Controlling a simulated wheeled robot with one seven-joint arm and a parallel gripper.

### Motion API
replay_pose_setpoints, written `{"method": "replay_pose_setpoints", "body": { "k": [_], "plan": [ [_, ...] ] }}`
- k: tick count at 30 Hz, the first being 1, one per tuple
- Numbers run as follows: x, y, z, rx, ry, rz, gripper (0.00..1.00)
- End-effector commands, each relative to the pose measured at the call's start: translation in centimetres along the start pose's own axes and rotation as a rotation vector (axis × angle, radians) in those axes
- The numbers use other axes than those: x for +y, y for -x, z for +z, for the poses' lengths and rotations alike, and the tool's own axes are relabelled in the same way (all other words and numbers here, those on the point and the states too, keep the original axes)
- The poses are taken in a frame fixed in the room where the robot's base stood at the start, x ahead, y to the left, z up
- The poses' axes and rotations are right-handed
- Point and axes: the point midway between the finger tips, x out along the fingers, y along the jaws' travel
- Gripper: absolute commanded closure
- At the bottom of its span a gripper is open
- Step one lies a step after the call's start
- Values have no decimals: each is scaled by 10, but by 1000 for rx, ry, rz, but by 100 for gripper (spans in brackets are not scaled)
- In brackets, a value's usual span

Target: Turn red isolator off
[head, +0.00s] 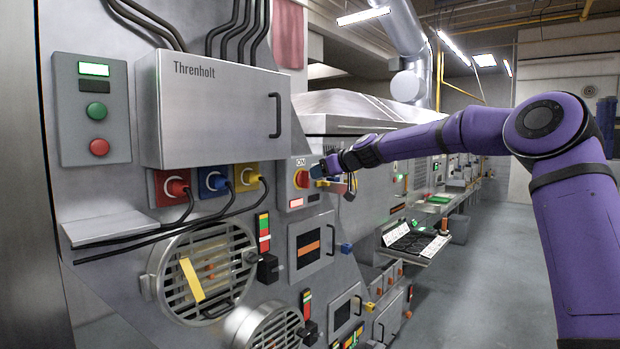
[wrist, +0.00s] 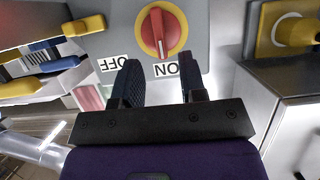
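The red isolator (head: 301,179) is a red rotary knob on a yellow disc, set on a grey panel under an ON label. In the wrist view the isolator (wrist: 157,25) is seen upside down; its pale pointer mark is toward the ON label (wrist: 166,69), and an OFF label (wrist: 113,62) is to the side. My gripper (head: 318,172) is just right of the isolator in the head view. In the wrist view my gripper (wrist: 160,62) has its two fingers apart, with nothing between them. The fingertips appear short of the knob; contact is not visible.
A grey Threnholt box (head: 220,110) juts out left of the isolator. Below it are red (head: 170,188), blue (head: 213,182) and yellow (head: 248,176) sockets with cables. A lit red indicator (head: 296,203) is below the isolator. Open floor (head: 480,270) lies to the right.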

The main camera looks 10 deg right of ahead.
Motion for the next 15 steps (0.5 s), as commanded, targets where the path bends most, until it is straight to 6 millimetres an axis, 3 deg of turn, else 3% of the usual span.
{"method": "replay_pose_setpoints", "body": {
  "k": [7,15],
  "plan": [
    [-1,-33,0,0,0,-2,62],
    [0,-48,0,0,-1,0,62]
  ]
}}
